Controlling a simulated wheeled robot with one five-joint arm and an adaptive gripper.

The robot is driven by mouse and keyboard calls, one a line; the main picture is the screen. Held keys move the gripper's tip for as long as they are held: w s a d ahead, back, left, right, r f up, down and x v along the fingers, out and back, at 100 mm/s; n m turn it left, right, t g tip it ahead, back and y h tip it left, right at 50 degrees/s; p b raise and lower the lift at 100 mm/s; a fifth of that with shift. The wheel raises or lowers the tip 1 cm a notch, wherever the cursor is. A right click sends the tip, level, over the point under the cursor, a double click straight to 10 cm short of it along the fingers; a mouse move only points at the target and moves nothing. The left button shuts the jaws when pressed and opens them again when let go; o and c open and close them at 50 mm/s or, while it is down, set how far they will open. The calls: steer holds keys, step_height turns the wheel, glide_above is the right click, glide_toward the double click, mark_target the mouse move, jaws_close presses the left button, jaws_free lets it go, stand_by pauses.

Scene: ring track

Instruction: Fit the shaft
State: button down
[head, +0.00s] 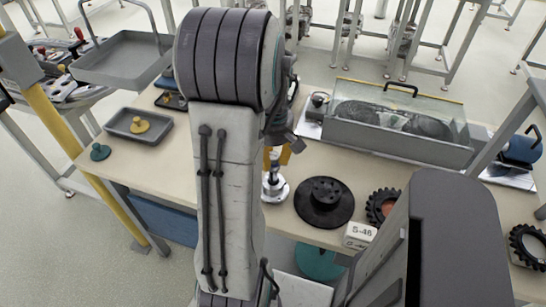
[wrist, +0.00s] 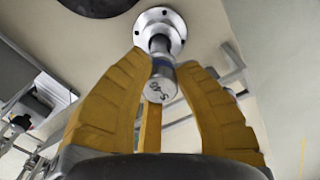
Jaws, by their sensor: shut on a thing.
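A metal shaft (wrist: 159,86) with a marked end face and a bluish band shows between the yellow fingers in the wrist view. My gripper (wrist: 163,62) is shut on it, its fingertips at the shaft's sides. Beyond the shaft is a round silver flange (wrist: 173,25) with bolt holes, on the bench. The shaft lines up with the flange's middle; I cannot tell how deep it sits in it. In the head view the flange (head: 275,190) lies below my gripper (head: 277,158), partly hidden by my arm.
A black round plate (head: 324,203) lies right of the flange, with a toothed black wheel (head: 381,206) and a label block (head: 360,235) beyond. A clear-lidded case (head: 398,138) stands at the back. A grey tray (head: 119,125) with a yellow knob (head: 139,125) is at left.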

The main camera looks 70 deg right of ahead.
steer(key=shift+f+b, duration=1)
steer(key=shift+f, duration=0.3)
steer(key=c, duration=1)
jaws_free()
step_height(320, 180, up, 12)
steer(key=shift+r, duration=0.1)
stand_by(0.6)
